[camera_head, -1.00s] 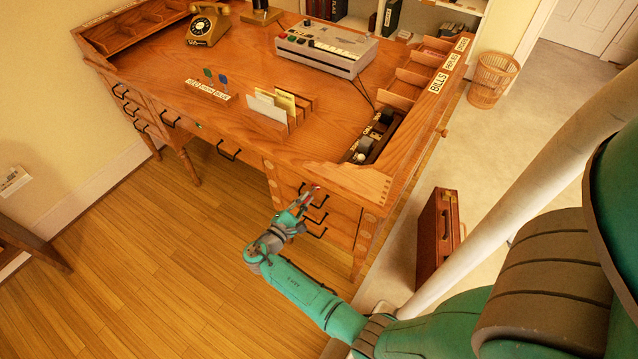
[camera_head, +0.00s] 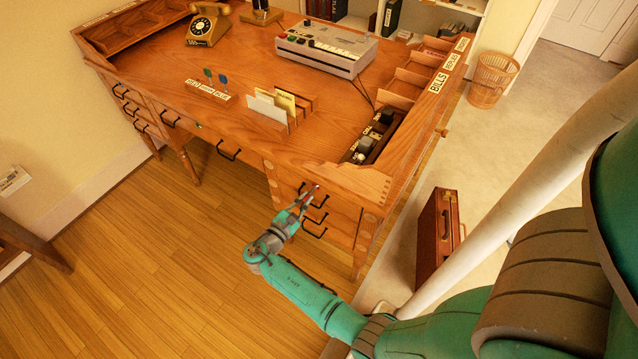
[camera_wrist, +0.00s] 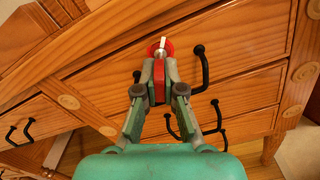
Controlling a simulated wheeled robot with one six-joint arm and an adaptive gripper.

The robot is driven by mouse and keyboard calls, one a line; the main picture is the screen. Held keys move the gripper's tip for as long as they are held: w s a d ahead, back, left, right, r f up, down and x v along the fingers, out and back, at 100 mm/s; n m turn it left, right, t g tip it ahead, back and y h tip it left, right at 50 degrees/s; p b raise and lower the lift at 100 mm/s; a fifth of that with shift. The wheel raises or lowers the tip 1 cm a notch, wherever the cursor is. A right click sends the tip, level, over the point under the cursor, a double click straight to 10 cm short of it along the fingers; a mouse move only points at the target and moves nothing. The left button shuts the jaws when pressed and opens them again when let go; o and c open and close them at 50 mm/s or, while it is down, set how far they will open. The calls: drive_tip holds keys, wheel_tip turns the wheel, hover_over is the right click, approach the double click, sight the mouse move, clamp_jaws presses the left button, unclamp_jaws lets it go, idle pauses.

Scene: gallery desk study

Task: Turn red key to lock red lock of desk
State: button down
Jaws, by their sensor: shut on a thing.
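The desk (camera_head: 150,75) is wooden, with drawers on its front. My gripper (camera_wrist: 159,75) is shut on the red key (camera_wrist: 159,82), whose red head shows between the fingertips. The key's silver shaft (camera_wrist: 162,43) points at the round red lock (camera_wrist: 168,47) on the desk's front. The tip appears to be at the lock, but I cannot tell how deep it sits. In the head view my gripper (camera_head: 308,200) is at the right-hand drawers, and the key and lock are very small there.
Black drawer handles (camera_wrist: 201,68) stick out close to the gripper. A green key (camera_head: 208,73) and a blue key (camera_head: 223,79) stand in a labelled holder on the desktop. A brown briefcase (camera_head: 432,240) stands right of the desk. The floor in front is clear.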

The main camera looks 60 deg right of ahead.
drive_tip(key=shift+n, duration=0.8)
drive_tip(key=shift+n, duration=1.5)
drive_tip(key=shift+n, duration=0.9)
drive_tip(key=c, duration=0.7)
unclamp_jaws()
drive_tip(key=shift+m, duration=1.2)
